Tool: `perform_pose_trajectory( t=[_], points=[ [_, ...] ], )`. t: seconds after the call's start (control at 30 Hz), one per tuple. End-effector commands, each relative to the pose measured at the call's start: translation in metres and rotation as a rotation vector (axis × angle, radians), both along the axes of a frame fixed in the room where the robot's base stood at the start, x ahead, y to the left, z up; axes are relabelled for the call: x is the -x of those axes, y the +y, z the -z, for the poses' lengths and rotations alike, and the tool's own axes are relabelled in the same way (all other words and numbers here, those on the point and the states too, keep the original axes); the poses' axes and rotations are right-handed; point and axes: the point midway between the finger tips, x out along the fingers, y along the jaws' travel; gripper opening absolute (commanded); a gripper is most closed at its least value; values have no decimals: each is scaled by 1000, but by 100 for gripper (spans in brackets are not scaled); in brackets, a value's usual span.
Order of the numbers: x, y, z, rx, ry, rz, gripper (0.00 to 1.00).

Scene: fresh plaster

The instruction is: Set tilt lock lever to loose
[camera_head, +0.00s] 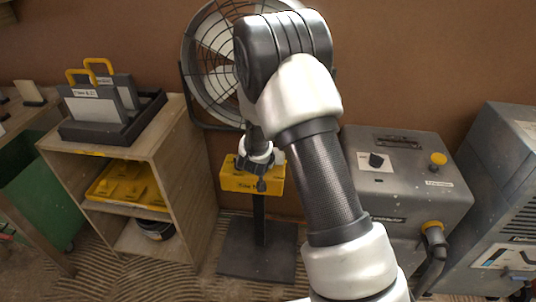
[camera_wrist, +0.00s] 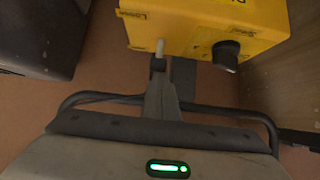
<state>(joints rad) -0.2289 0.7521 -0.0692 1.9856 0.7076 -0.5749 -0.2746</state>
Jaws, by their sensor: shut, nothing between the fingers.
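The yellow control box (camera_head: 230,181) stands on a dark post in front of the fan, partly covered by my gripper in the head view. In the wrist view the box (camera_wrist: 190,35) fills the top. A short pale peg (camera_wrist: 160,47), possibly the tilt lock lever, sticks out from its lower edge. A black knob (camera_wrist: 226,56) sits to its right. Small labels flank them; I cannot read them surely. My gripper (camera_wrist: 158,66) is shut and empty, its tips close below the pale peg; I cannot tell whether they touch. The lever's setting is unclear.
A large caged fan (camera_head: 208,60) is behind the box. A wooden shelf (camera_head: 172,143) with a black tray and yellow case stands left. A grey machine (camera_head: 415,195) with a knob and yellow button stands right. The ridged floor has some free room around the post's base plate (camera_head: 257,250).

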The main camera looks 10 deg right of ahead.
Motion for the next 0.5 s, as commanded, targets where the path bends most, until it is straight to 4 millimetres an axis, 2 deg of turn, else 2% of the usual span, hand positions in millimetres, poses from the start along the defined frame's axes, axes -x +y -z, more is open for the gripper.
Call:
perform_pose_trajectory(
  t=[0.27, 0.5],
  points=[
    [23, 9, 10, -2, 20, -6, 0],
    [21, 7, 8, -3, 14, -3, 0]
  ],
)
